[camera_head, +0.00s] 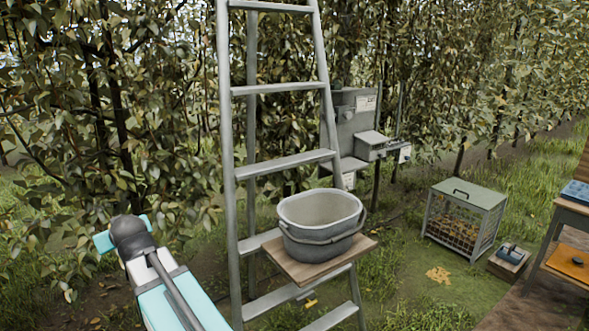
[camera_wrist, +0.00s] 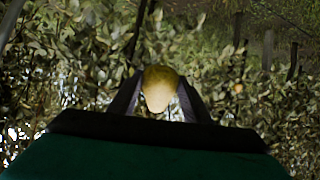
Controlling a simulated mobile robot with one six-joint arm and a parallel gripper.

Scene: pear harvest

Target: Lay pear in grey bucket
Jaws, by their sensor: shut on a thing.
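The grey bucket (camera_head: 318,246) stands upright on a wooden board (camera_head: 330,262) fixed to the ladder. Its handle hangs down at the front, and the part of its inside that shows looks empty. The yellow pear (camera_wrist: 160,88) shows in the wrist view between the two dark fingers of my gripper (camera_wrist: 161,100), which is shut on it. Leaves fill the background behind the pear. In the head view my arm reaches into the foliage at the left, well left of the bucket, and neither the gripper's fingers nor the pear can be made out there.
A wire-sided crate (camera_head: 464,217) and a table (camera_head: 567,212) are at the right. Dense leafy trees line the back. The space above the bucket is clear.

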